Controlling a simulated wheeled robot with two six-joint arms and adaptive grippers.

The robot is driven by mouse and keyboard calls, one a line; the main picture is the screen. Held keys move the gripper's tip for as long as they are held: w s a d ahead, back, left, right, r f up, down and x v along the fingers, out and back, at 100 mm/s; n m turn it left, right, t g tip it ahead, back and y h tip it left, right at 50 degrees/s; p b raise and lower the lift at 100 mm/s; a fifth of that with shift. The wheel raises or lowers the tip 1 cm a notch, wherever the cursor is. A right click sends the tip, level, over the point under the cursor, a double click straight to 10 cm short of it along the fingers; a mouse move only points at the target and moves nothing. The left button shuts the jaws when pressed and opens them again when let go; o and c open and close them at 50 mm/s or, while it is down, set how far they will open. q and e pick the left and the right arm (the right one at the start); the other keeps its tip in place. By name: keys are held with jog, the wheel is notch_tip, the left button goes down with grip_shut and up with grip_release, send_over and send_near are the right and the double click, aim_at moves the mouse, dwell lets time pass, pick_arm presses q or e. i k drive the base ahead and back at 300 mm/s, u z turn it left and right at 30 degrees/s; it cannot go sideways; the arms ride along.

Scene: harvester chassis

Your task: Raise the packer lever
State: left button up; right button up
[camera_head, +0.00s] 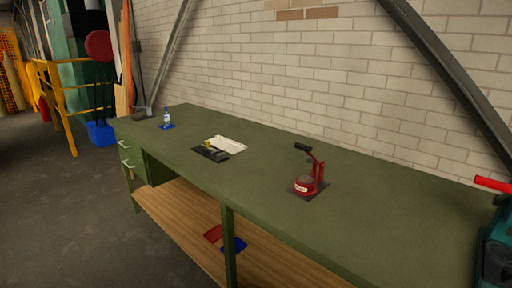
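The packer (306,186) is a small red device with a round body and a white label, standing on a dark base plate on the green bench. Its lever (312,156) rises from the right side of the body and leans up to the left, ending in a black handle (302,146). Neither of my grippers shows in the head view, and nothing is touching the lever.
The green workbench (260,204) runs along a brick wall. A dark tray with papers (211,153) and a small bottle (167,118) stand left of the packer. A teal machine with a red handle (493,184) is at the right edge. Open floor (60,210) lies left.

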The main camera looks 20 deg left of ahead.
aim_at(309, 159)
jog(key=u, duration=1.55)
jog(key=i, duration=1.8)
jog(key=z, duration=1.35)
